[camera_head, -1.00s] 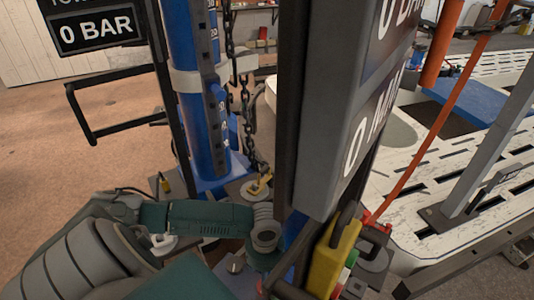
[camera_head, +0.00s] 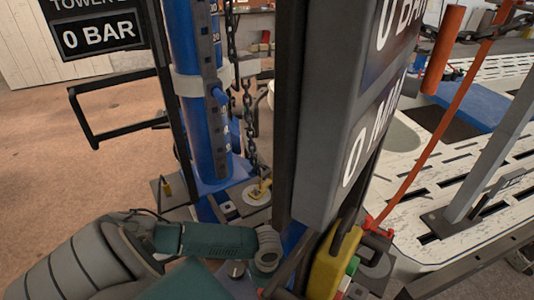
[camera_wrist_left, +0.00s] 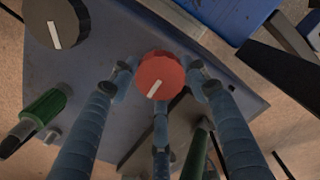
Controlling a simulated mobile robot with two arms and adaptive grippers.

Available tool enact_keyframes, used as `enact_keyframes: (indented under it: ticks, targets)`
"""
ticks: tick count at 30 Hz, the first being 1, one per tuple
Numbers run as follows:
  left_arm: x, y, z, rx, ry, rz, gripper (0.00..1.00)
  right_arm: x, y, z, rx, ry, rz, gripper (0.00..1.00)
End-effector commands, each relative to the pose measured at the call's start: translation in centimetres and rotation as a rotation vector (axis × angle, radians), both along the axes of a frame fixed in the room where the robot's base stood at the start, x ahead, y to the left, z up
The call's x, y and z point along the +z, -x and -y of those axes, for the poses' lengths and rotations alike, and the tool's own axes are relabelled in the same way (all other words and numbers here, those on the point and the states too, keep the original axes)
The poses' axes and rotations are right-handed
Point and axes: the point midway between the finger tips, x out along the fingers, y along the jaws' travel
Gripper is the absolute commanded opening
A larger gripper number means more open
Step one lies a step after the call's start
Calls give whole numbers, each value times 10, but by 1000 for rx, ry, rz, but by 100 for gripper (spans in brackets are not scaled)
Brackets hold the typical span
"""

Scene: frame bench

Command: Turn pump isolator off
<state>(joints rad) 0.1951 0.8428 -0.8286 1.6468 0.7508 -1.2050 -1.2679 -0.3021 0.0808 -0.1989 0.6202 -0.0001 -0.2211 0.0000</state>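A round red knob (camera_wrist_left: 154,68) with a white pointer line stands on a grey panel (camera_wrist_left: 222,103) in the left wrist view. No label on it can be read, so I cannot tell from lettering whether it is the pump isolator. My left gripper (camera_wrist_left: 159,84) has its blue-grey fingers spread around this knob, with small gaps visible at the sides. In the head view my left arm reaches in from the left, and its fingers are hidden below the wrist. My right gripper is in neither view.
A dark grey knob (camera_wrist_left: 55,24) and a green-handled part (camera_wrist_left: 40,110) sit beside the red one. In the head view, a large grey display post (camera_head: 335,120), a blue pillar (camera_head: 203,110), a hanging chain (camera_head: 248,110) and a yellow object (camera_head: 328,268) crowd the wrist.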

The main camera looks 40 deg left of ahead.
Motion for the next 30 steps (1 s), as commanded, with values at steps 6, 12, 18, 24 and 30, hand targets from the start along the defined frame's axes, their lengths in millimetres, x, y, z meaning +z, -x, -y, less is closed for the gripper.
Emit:
enact_keyframes:
  ticks: [6, 12, 18, 24, 30]
  targets:
    - [1, 0, 1, 8, 1, 0, 20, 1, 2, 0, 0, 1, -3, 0]
    - [2, 0, 1, 69, 3, -2, 20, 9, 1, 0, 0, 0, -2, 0]
    - [4, 0, 1, 203, 3, -2, 20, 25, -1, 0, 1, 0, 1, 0]
    - [5, 0, 2, 387, 3, -3, 20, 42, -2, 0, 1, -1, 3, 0]
    - [4, 0, 2, 578, 3, -3, 20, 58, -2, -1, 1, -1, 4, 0]
